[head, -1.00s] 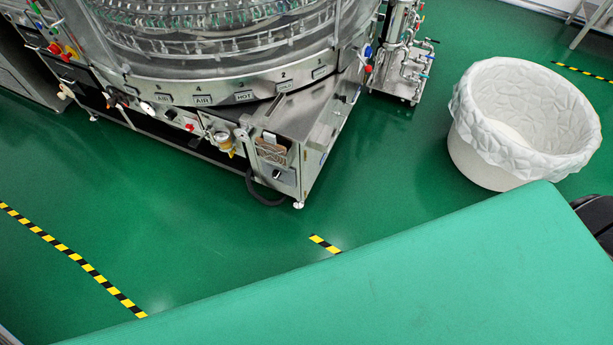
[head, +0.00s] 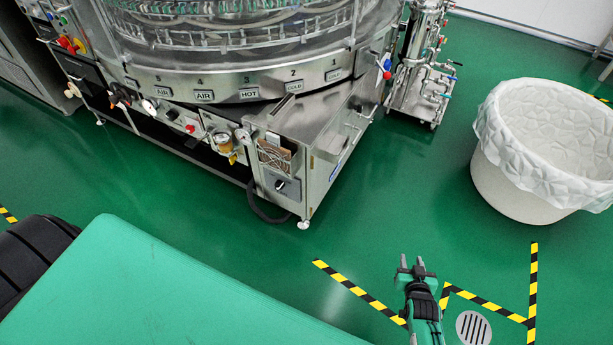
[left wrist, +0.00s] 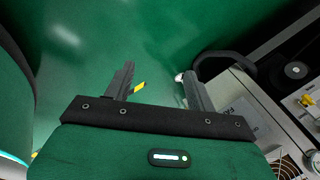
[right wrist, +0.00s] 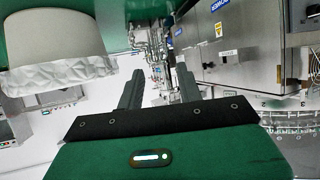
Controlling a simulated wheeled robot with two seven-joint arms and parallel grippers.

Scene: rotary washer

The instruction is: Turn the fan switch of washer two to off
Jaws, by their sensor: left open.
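The rotary washer (head: 215,88) stands at the upper left of the head view. Its near corner carries a fan box (head: 275,157) with a small dark switch (head: 281,186) on a grey plate below; the switch's setting is too small to read. I see no number naming the washer. In the left wrist view, a pale panel with FAN lettering (left wrist: 243,106) is at the right. My left gripper (left wrist: 160,82) is open and empty, left of this panel. My right gripper (head: 411,265) is open and empty, over the floor right of the washer; it also shows in the right wrist view (right wrist: 158,85).
A black hose (head: 266,214) loops below the fan box. A white lined bin (head: 520,190) stands at right, and a piped steel stand (head: 418,80) at the back. Green floor lies open before the washer, with striped tape (head: 358,290) and a drain (head: 473,328).

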